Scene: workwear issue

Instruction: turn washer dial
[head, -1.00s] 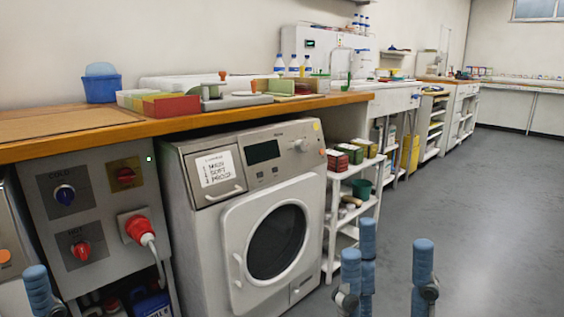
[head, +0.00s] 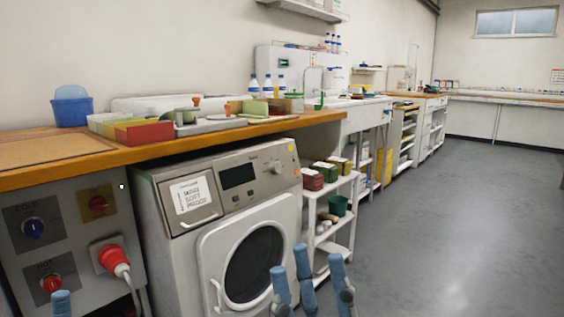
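The washer (head: 170,240) is a white front-loader under the wooden counter, with a dark round door (head: 254,264). Its grey control panel has a dark display (head: 237,176) and a round silver dial (head: 276,167) to the right of it. My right gripper (head: 309,274) shows as blue fingertips at the bottom, spread apart, with nothing seen between them. It is below the dial in the picture and covers the door's lower right edge. My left gripper (head: 61,304) shows only one blue fingertip at the bottom left, so its opening is hidden.
The counter (head: 230,138) overhangs the washer. A grey panel with cold and hot knobs (head: 51,283) and a red plug (head: 112,258) stands on the left. A white shelf cart (head: 322,236) with boxes stands close on the right. The grey floor (head: 450,220) beyond is clear.

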